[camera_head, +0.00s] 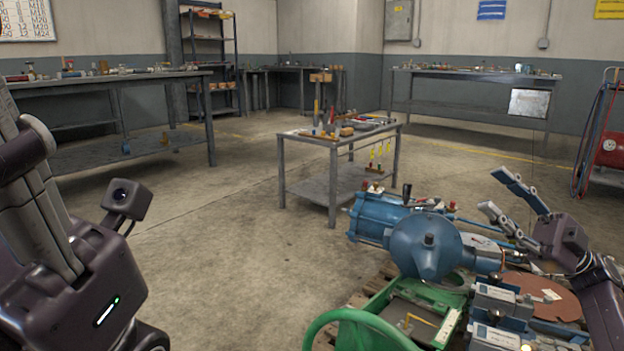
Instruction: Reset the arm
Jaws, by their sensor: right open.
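My right gripper (490,190) is at the right side. Its two long grey fingers stand apart and point left and up, with nothing visible between them. It hangs above the right part of a pallet lot with a blue machine (426,246), and I cannot tell whether it touches anything. My right arm (605,300) comes in from the lower right edge. My left arm (90,285) fills the lower left, folded close to the camera, with a small box-shaped camera on it. No fingertips of my left gripper show.
A green cart or frame (352,320) and grey boxes (495,298) sit by the blue machine. A small tool table (333,140) stands mid-room. Benches line the left (110,80) and back right (470,75). A red panel (612,149) is at far right. Floor between left arm and table is clear.

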